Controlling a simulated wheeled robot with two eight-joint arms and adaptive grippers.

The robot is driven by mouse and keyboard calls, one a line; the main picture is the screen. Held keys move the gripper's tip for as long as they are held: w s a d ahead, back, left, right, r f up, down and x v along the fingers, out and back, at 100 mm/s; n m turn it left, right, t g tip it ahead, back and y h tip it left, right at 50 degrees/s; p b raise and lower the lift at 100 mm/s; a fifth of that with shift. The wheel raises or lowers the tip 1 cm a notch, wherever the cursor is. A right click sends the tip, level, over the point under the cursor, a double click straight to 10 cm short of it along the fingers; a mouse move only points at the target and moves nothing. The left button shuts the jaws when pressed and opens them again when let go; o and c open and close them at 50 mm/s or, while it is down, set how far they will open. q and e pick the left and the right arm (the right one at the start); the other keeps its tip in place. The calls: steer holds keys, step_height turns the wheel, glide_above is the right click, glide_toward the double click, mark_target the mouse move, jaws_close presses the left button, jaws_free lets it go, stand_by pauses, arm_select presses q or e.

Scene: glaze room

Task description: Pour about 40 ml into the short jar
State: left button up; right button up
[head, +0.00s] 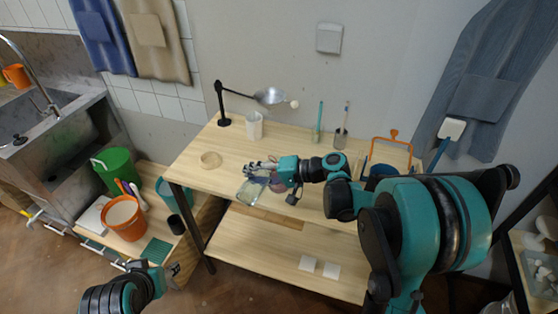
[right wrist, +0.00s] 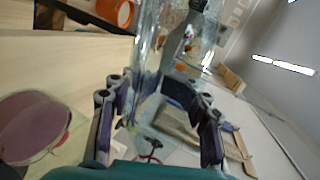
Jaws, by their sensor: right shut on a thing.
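My right gripper (head: 262,172) is shut on a clear glass vessel (head: 250,193) over the front part of the wooden table. In the right wrist view the fingers (right wrist: 158,98) close around the see-through glass (right wrist: 150,50). I cannot make out its liquid level or whether anything flows from it. A pale, clear-looking container (head: 254,126) stands at the back of the table by the lamp. A glass holder with a brush (head: 341,139) stands farther right. I cannot tell which vessel is the short jar. My left gripper (head: 172,271) is low at left, away from the table; its fingers are unclear.
A black lamp (head: 222,103), a green slender item (head: 318,124) and an orange frame (head: 391,142) stand at back.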

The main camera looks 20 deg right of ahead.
steer(key=shift+f, duration=0.3)
steer(key=shift+w+d+n+h, duration=0.2)
steer(key=shift+n+h, duration=0.1)
steer(key=shift+n, duration=0.1)
steer(key=shift+d+r+p, duration=0.1)
steer(key=shift+r+p, duration=0.2)
steer(key=shift+p, duration=0.15)
steer(key=shift+w, duration=0.1)
stand_by(0.9)
